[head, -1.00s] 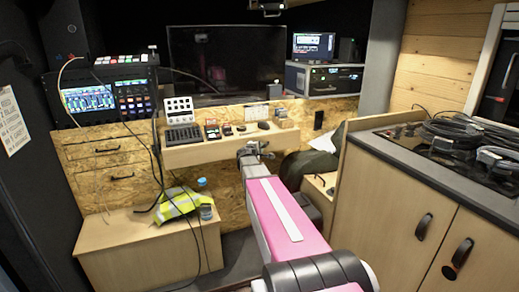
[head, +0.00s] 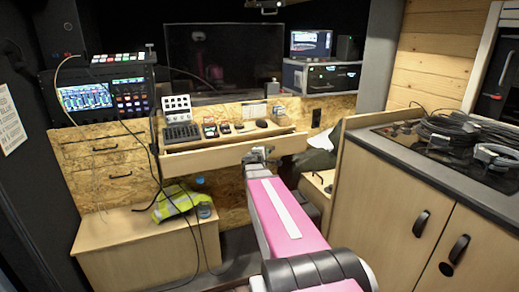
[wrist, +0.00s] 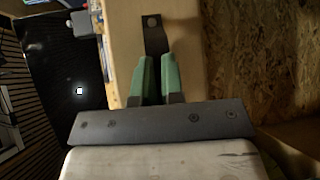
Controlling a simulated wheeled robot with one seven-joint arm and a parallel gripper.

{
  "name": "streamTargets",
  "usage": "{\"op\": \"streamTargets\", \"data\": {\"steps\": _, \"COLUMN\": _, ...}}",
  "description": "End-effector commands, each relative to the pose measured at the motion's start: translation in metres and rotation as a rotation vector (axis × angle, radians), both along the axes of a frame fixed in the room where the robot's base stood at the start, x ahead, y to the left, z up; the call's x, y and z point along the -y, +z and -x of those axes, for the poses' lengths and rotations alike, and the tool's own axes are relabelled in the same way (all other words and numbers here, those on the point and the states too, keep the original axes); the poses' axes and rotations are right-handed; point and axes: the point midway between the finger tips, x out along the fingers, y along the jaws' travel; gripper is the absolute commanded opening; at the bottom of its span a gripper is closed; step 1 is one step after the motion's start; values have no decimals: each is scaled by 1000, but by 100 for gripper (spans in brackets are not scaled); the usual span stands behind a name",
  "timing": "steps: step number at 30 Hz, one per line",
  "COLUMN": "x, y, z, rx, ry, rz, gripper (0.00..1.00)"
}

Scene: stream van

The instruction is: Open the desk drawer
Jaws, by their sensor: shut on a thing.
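The desk drawer is partly pulled out; its pale wooden front (head: 212,158) stands forward of the desk top (head: 283,129) in the head view. My gripper (head: 258,157) is at the right part of that front. In the wrist view the green fingers of my gripper (wrist: 156,78) are shut on the dark drawer handle (wrist: 153,36), whose plate lies on the pale drawer front (wrist: 187,70). The part of the handle between the fingers is hidden. The inside of the drawer barely shows.
A keypad (head: 182,132) and small devices stand on the desk. A bench (head: 130,245) with a yellow vest (head: 180,202) is at lower left, with loose cables hanging nearby. A wooden cabinet (head: 390,200) stands close on the right of my arm.

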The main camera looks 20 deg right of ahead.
Motion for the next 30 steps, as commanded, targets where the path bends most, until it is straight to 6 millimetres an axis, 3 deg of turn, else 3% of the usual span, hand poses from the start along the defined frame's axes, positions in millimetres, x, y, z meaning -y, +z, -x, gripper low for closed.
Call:
{"op": "streamTargets", "data": {"steps": 1, "x": -1, "y": 1, "z": 23, "rx": -3, "ry": -1, "rz": 0, "gripper": 0}}
{"op": "streamTargets", "data": {"steps": 6, "x": 1, "y": 0, "z": 53, "rx": 0, "ry": -2, "rz": -1, "gripper": 0}}
{"op": "streamTargets", "data": {"steps": 15, "x": 2, "y": 0, "z": 52, "rx": 0, "ry": -1, "rz": -1, "gripper": 0}}
{"op": "streamTargets", "data": {"steps": 17, "x": 2, "y": 0, "z": 52, "rx": 0, "ry": -1, "rz": -1, "gripper": 19}}
{"op": "streamTargets", "data": {"steps": 26, "x": 1, "y": 0, "z": 53, "rx": 0, "ry": 0, "rz": 0, "gripper": 19}}
{"op": "streamTargets", "data": {"steps": 30, "x": -8, "y": 2, "z": 63, "rx": 0, "ry": 1, "rz": 0, "gripper": 19}}
